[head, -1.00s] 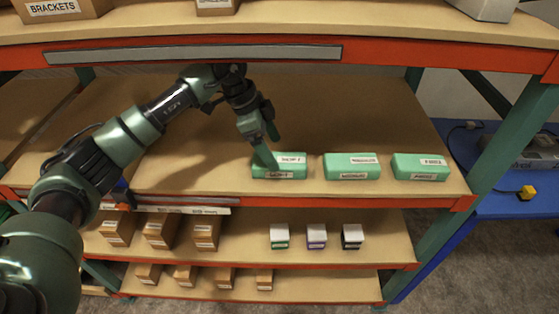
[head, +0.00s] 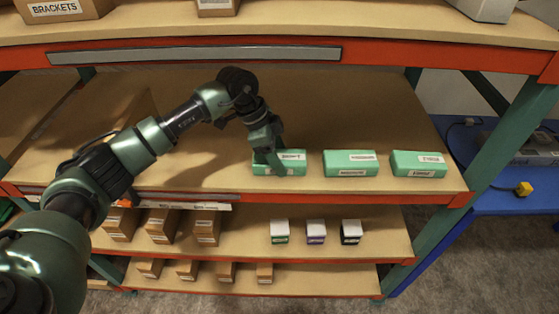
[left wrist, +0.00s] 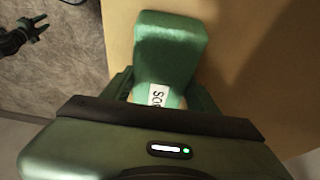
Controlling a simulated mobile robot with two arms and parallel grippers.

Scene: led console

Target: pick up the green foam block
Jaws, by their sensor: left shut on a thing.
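Three green foam blocks lie in a row on the middle shelf: the left block (head: 292,168), the middle block (head: 350,163) and the right block (head: 418,164). Each has white labels. My left gripper (head: 272,163) reaches down onto the left block and is shut on it; the block still appears to rest on the shelf. In the left wrist view this block (left wrist: 170,50) sits between the fingers, with part of a white label showing and its near end hidden by the gripper. My right gripper (left wrist: 38,28) shows small at that view's upper left, its fingers apart, empty.
The shelf above has an orange front edge (head: 400,69) over the blocks. Lower shelves hold brown boxes (head: 160,228) and several small white-topped boxes (head: 316,230). A blue table (head: 505,200) with a yellow object (head: 524,188) stands right. The shelf behind the blocks is clear.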

